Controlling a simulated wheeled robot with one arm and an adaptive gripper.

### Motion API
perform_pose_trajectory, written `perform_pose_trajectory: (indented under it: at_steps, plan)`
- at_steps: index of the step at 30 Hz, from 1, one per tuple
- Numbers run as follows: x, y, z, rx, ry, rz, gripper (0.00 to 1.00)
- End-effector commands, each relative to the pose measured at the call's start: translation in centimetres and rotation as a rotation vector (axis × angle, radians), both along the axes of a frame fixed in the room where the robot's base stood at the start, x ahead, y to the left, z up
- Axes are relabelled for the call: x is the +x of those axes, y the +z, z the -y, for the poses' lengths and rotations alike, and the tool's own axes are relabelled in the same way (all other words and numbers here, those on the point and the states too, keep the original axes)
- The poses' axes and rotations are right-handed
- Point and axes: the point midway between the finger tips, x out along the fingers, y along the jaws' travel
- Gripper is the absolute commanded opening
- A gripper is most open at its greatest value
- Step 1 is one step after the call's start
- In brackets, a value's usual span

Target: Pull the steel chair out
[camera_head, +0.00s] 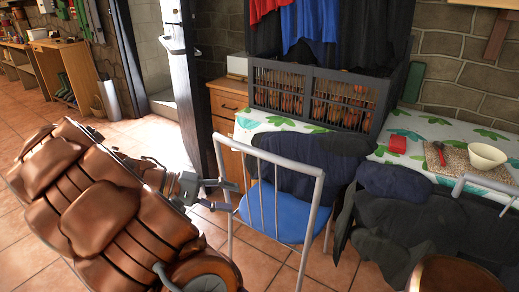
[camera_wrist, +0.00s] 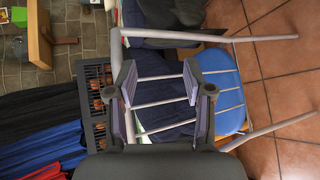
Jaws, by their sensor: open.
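The steel chair (camera_head: 318,200) stands at the table in the head view, with a pale metal frame, thin back spindles and a blue seat (camera_head: 285,215). Its back faces me. My gripper (camera_head: 226,195) is open at the left side post of the backrest. The wrist view shows the chair's backrest (camera_wrist: 118,50) beyond my gripper (camera_wrist: 158,84), with the spindles crossing behind and between the open fingers. The blue seat also shows there, to the right of the fingers. Nothing is clamped. I cannot tell whether a finger touches the frame.
A table (camera_head: 385,150) with a leaf-patterned cloth stands behind the chair, bearing a slatted crate (camera_head: 310,100), a red box (camera_head: 397,144) and a bowl (camera_head: 487,155). Dark cloth (camera_head: 400,215) drapes to the right. A wooden cabinet (camera_head: 228,105) stands behind left. Tiled floor (camera_head: 265,268) shows on the near side.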

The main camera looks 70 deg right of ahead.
Motion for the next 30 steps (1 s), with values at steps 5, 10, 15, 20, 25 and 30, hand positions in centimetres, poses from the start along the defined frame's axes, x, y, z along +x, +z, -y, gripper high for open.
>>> perform_pose_trajectory:
  at_steps: [5, 10, 15, 20, 25, 30]
  plan:
    - [1.1, 1.6, 4.9, -0.177, -0.022, -0.105, 0.52]
    - [2.5, 2.0, 9.0, -0.328, -0.011, -0.19, 0.52]
    - [3.7, 1.8, 11.9, -0.443, 0.015, -0.243, 0.52]
    - [4.4, 1.3, 13.3, -0.5, 0.036, -0.264, 0.52]
    - [4.4, 1.2, 13.9, -0.521, 0.044, -0.269, 0.52]
    - [3.3, 1.4, 14.6, -0.521, 0.042, -0.27, 0.52]
